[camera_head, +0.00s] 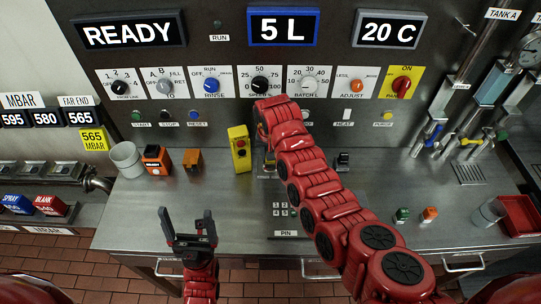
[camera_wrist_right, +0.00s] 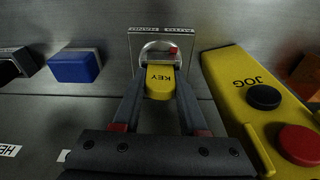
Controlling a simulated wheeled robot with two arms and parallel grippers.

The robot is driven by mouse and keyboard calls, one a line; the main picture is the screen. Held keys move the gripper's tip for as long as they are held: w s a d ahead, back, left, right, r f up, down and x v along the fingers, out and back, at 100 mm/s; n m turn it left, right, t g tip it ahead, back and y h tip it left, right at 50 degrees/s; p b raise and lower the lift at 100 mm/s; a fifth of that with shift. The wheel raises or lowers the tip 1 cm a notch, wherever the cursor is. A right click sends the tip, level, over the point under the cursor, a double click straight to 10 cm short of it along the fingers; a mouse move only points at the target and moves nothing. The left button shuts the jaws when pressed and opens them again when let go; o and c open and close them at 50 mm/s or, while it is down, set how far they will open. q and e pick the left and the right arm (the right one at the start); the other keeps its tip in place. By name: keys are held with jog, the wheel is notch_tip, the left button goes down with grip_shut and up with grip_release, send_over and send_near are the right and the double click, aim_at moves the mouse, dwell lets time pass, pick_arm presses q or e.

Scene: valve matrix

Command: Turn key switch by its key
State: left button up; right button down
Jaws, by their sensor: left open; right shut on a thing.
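In the right wrist view, the yellow key (camera_wrist_right: 160,82), marked KEY, sits in the round metal key switch (camera_wrist_right: 152,50) on its square plate. My right gripper (camera_wrist_right: 159,95) has its two fingers on either side of the key's head and is shut on it. In the head view my right arm reaches up to the panel and hides most of the key and switch; the right gripper (camera_head: 268,158) barely shows there. My left gripper (camera_head: 188,226) is open and empty above the front left edge of the counter, away from the switch.
A yellow JOG box (camera_head: 240,148) with a red and a black button stands just left of my right gripper; it also shows close by in the right wrist view (camera_wrist_right: 262,110). A keypad (camera_head: 284,210) lies on the counter. The counter's left front is clear.

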jog(key=shift+f+m+b, duration=0.25)
jog(key=shift+m+b, duration=0.05)
jog(key=shift+b, duration=0.4)
jog(key=shift+r+m+b, duration=0.15)
jog(key=shift+m+b, duration=0.35)
jog(key=shift+c, duration=1.8)
grip_release()
jog(key=shift+d, duration=0.1)
